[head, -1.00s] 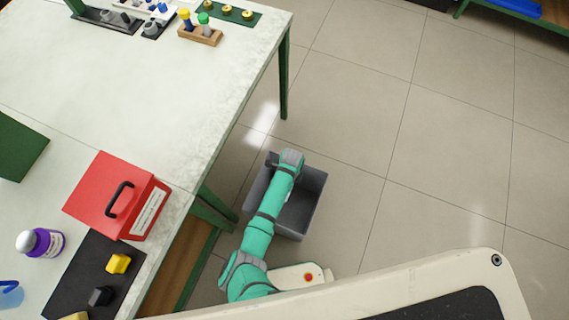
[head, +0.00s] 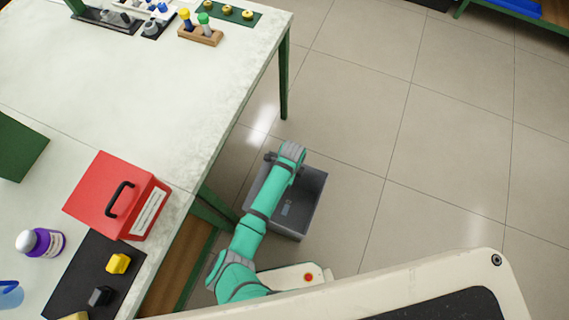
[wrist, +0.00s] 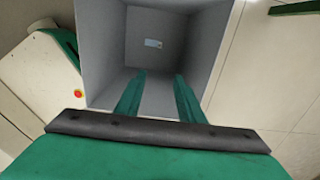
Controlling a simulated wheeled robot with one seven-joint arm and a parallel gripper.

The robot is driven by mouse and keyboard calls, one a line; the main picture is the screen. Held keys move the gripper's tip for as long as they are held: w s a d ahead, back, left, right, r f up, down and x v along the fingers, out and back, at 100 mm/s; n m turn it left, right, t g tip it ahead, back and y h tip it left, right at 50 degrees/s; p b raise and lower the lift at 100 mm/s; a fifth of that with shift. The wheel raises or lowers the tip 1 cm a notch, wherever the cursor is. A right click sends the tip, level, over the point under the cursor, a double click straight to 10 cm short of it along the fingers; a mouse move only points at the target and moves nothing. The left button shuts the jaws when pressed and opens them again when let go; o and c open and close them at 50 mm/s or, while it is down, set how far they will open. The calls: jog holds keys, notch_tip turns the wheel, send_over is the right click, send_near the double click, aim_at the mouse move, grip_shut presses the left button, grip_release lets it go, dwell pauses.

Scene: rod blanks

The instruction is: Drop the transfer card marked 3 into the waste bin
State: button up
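The grey waste bin (head: 311,205) stands on the floor beside the table. In the wrist view the bin (wrist: 110,50) opens below my gripper. A small pale card (wrist: 153,43) lies on the bin's bottom; it also shows in the head view (head: 287,208). Its mark is too small to read. My gripper (wrist: 157,82) is over the bin with its two green fingers apart and nothing between them. In the head view the fingers are hidden by my arm.
The white table (head: 150,90) fills the left, with a red box (head: 105,195) near its edge. A black mat (head: 75,275) with yellow and black blocks and a purple bottle (head: 45,242) lie nearby. The tiled floor right of the bin is clear.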

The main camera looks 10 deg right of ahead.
notch_tip(320, 180, up, 5)
dwell(0.3)
dwell(0.4)
